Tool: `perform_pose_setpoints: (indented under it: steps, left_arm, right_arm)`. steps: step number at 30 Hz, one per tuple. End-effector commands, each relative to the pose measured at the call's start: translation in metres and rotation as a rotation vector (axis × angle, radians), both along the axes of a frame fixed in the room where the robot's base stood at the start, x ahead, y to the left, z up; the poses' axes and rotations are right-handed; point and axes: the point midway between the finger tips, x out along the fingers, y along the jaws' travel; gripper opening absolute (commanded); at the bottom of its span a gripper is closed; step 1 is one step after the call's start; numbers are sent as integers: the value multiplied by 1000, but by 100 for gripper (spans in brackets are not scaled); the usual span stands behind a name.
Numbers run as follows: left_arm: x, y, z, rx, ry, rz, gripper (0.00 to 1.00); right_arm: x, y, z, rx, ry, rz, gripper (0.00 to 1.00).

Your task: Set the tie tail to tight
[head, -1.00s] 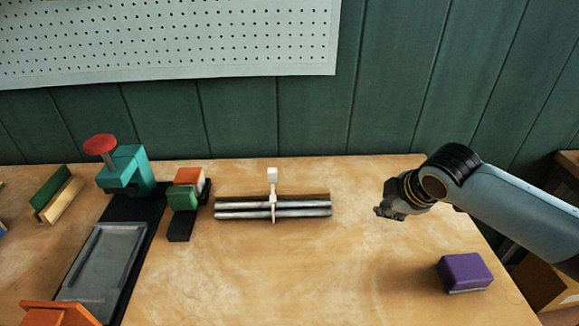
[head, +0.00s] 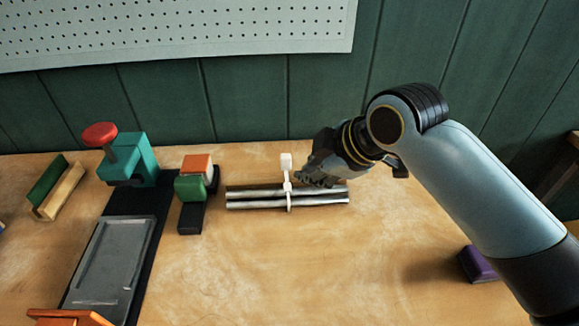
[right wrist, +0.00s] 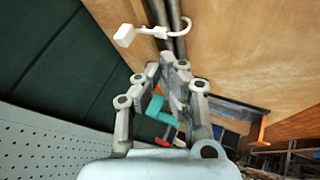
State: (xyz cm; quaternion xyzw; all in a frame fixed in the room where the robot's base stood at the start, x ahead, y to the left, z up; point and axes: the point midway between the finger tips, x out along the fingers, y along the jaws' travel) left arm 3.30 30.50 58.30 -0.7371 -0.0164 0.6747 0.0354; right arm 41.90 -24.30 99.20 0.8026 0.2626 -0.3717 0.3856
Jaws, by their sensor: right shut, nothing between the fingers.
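A white cable tie (head: 289,186) loops around a bundle of grey metal rods (head: 255,197) lying on the wooden bench. Its tail (head: 286,160) ends in a square white tab and points toward the wall. In the right wrist view the tail tab (right wrist: 124,35) is just beyond and left of the fingertips, with the rods (right wrist: 174,22) behind. My right gripper (head: 303,178) is beside the tie, on its right, over the rods' far side. Its fingers (right wrist: 168,62) are shut and empty, apart from the tab. My left gripper is not in view.
A teal press with a red knob (head: 128,157) and a green and orange block fixture (head: 192,185) stand left of the rods. A grey tray (head: 115,262) lies front left. A purple block (head: 477,264) sits at right, partly hidden by my arm. The front middle is clear.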

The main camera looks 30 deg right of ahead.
Motion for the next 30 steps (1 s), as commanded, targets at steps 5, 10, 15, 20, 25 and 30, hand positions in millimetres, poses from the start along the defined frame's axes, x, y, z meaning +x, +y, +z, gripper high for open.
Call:
perform_pose_setpoints:
  steps: [5, 10, 15, 20, 25, 30]
  left_arm:
    - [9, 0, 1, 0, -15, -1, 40]
    - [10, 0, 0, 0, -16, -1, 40]
    - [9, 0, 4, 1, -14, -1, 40]
    - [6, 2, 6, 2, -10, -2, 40]
    - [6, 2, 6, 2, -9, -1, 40]
    - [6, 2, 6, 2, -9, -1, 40]
  right_arm:
    - [21, 5, -28, 2, 2, -1, 0]
    - [42, 10, -57, 1, 1, 0, 0]
    - [66, 4, -67, -4, -3, 0, 0]
    - [81, -3, -68, -3, -1, 2, 0]
    - [86, -6, -68, -2, -1, 1, 0]
    - [87, -6, -69, -1, -1, 0, 0]
